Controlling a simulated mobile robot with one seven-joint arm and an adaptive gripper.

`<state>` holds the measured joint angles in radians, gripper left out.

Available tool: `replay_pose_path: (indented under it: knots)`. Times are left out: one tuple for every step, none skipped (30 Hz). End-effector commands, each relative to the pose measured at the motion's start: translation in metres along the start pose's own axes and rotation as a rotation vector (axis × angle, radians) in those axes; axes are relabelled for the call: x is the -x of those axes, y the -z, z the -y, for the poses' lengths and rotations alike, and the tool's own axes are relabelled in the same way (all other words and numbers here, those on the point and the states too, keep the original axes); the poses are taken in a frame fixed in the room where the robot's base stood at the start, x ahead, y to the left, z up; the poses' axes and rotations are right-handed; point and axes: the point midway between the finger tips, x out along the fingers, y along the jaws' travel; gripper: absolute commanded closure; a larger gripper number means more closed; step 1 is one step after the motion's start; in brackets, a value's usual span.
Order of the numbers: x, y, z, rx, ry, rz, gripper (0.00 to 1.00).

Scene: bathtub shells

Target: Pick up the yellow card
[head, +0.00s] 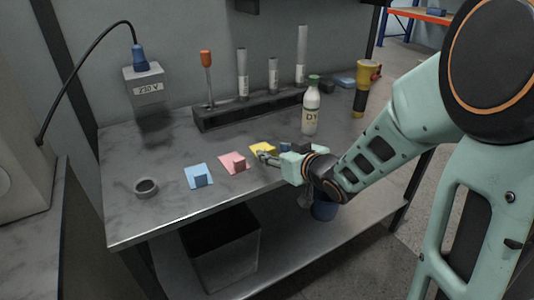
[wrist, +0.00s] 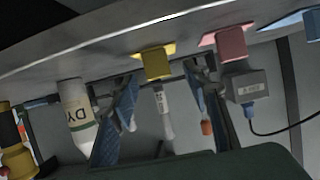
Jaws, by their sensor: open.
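The yellow card (head: 261,147) lies near the front edge of the table, with a small raised yellow block on it. It is partly hidden by my gripper (head: 268,157) in the head view. In the wrist view, which is upside down, the yellow card (wrist: 155,49) shows beyond and between the two fingertips of my gripper (wrist: 161,76). My gripper is open and empty, close to the card from the right in the head view. I cannot tell whether a finger touches the card.
A pink card (head: 234,163) and a light blue card (head: 198,176) lie to the left, with a grey ring (head: 146,187) beyond. A white bottle (head: 310,112) stands behind my gripper. A dark rack (head: 220,118) and a yellow-black cylinder (head: 363,90) stand further back.

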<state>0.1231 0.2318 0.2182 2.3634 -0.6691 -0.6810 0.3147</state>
Motion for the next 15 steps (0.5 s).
replay_pose_path:
  knots:
    - [-0.010, -0.004, 0.000, 0.000, 0.003, 0.001, 0.56]
    - [-0.015, -0.005, 0.000, 0.001, 0.003, 0.001, 0.56]
    - [-0.020, -0.003, -0.001, 0.001, 0.003, -0.001, 0.56]
    - [-0.024, -0.003, -0.001, 0.000, 0.002, -0.001, 0.56]
    - [-0.027, -0.003, -0.001, 0.000, 0.002, 0.000, 0.56]
    - [-0.030, -0.003, -0.001, 0.001, 0.002, 0.000, 0.56]
    - [-0.032, -0.003, -0.001, 0.001, 0.002, 0.000, 0.56]
    - [-0.033, -0.002, -0.001, 0.001, 0.001, 0.000, 0.56]
    - [-0.034, -0.002, -0.001, 0.001, 0.001, 0.000, 0.56]
    - [-0.034, -0.002, -0.001, 0.001, 0.001, 0.000, 0.56]
    - [-0.034, -0.002, -0.001, 0.001, 0.000, 0.000, 0.56]
    - [-0.034, -0.002, -0.001, 0.001, 0.000, 0.000, 0.56]
    - [-0.033, -0.002, -0.001, 0.001, 0.000, 0.000, 0.56]
    - [-0.033, -0.002, -0.001, 0.001, 0.000, 0.000, 0.56]
    - [-0.033, -0.002, -0.001, 0.001, 0.000, 0.000, 0.58]
